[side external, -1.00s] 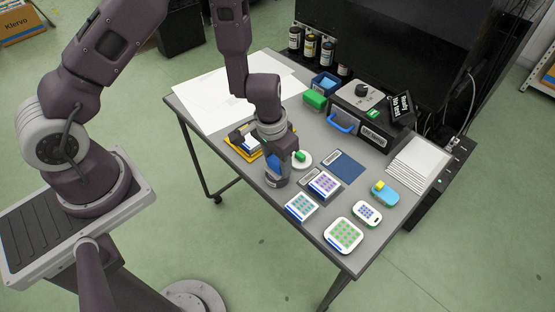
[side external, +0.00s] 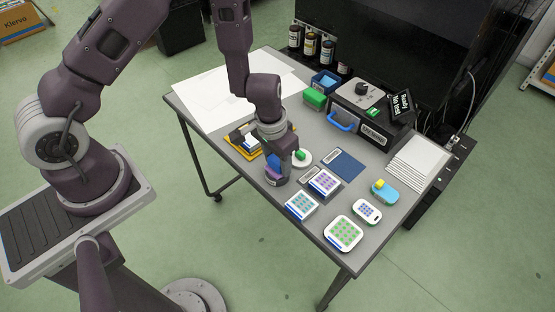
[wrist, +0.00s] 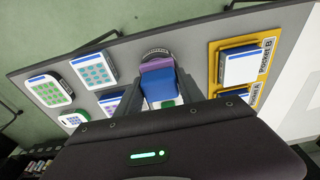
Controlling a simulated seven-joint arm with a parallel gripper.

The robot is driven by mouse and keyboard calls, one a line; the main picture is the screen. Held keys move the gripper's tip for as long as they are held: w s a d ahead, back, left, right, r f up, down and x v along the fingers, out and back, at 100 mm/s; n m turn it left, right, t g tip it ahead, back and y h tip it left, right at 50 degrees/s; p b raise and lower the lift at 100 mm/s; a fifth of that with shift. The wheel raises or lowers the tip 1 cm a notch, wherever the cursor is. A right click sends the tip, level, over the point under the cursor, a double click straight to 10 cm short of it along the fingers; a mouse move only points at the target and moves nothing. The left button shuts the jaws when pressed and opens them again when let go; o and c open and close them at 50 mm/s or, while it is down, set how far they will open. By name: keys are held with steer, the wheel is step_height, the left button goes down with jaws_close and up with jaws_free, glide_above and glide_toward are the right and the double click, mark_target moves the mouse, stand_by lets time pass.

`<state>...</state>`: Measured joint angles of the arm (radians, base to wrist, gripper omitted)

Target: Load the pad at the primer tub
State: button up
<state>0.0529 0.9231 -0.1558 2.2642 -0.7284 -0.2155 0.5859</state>
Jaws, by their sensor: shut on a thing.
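My gripper (wrist: 160,96) is shut on a blue block, the pad (wrist: 160,84), between its two fingers. In the side view the pad (side external: 272,160) is directly over the dark round tub (side external: 275,181), which has a pale label on its front. A purple band (side external: 275,172) shows between the blue part and the tub. The purple (wrist: 157,65) also shows in the wrist view, next to the tub's dark rim (wrist: 156,52). I cannot tell whether the pad still touches the tub's contents. A white disc with a green knob (side external: 301,156) lies just right of my gripper.
Several button-faced blocks, including a purple-dotted one (side external: 324,183) and a teal-dotted one (side external: 301,206), stand close to the tub. A yellow socket tray (wrist: 213,69) lies on its other side. A dark machine with a blue handle (side external: 341,122) stands behind.

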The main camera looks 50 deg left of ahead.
steer(key=shift+s, duration=0.1)
steer(key=shift+r, duration=3.5)
